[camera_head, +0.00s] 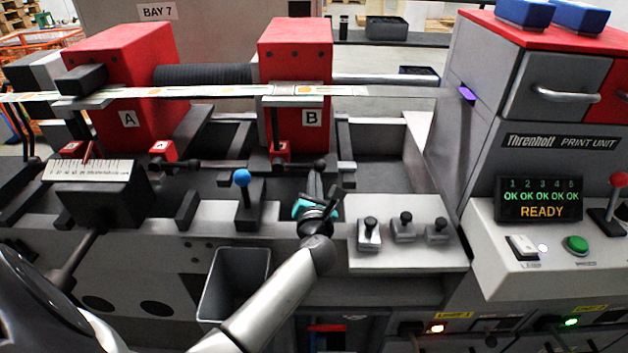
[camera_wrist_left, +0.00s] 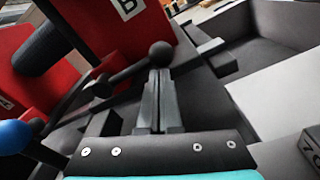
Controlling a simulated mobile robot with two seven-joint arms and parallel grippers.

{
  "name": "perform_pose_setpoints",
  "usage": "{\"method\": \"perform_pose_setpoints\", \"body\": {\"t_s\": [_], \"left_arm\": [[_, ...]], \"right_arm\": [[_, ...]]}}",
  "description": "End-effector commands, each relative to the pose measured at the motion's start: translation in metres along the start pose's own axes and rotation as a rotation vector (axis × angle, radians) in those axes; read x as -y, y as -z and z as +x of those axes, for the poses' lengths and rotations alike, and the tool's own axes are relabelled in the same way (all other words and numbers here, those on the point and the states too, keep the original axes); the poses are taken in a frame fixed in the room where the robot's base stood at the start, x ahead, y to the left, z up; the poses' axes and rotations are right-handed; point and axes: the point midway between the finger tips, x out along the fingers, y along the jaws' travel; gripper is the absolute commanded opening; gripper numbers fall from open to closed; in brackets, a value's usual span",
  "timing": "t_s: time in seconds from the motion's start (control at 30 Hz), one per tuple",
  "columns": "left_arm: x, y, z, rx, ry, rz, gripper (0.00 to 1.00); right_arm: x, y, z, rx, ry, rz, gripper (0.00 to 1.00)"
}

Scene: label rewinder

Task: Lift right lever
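The right lever is a dark rod with a black ball knob (camera_head: 320,163), low in front of the red block B (camera_head: 294,65). In the left wrist view its knob (camera_wrist_left: 161,53) is just beyond my fingertips, the rod running down-left. My left gripper (camera_head: 316,178) reaches up from below toward this knob. In the left wrist view its fingers (camera_wrist_left: 158,78) lie together with only a thin line between them, and nothing shows between them. Whether they touch the lever is unclear. A similar lever (camera_head: 193,163) lies at block A (camera_head: 128,85). My right gripper is not visible.
A blue-knobbed lever (camera_head: 241,178) stands left of my gripper. Several small black-knobbed parts (camera_head: 404,225) stand on a pale plate to its right. A label web (camera_head: 200,91) runs above, and a grey bin (camera_head: 232,284) is below. The print unit (camera_head: 541,212) reads READY.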

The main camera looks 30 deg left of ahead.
Motion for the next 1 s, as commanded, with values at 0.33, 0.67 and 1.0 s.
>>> {"method": "perform_pose_setpoints", "body": {"t_s": [0.33,0.67,1.0], "left_arm": [[-0.004,-0.014,0.000,0.007,0.008,-0.109,0.00],[-0.016,-0.037,-0.002,0.008,0.029,-0.386,0.00],[-0.035,-0.054,-0.003,0.007,0.052,-0.708,0.00]], "right_arm": [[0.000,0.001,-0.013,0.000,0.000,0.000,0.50],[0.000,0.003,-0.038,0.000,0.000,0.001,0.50],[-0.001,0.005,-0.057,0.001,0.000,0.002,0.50]]}}
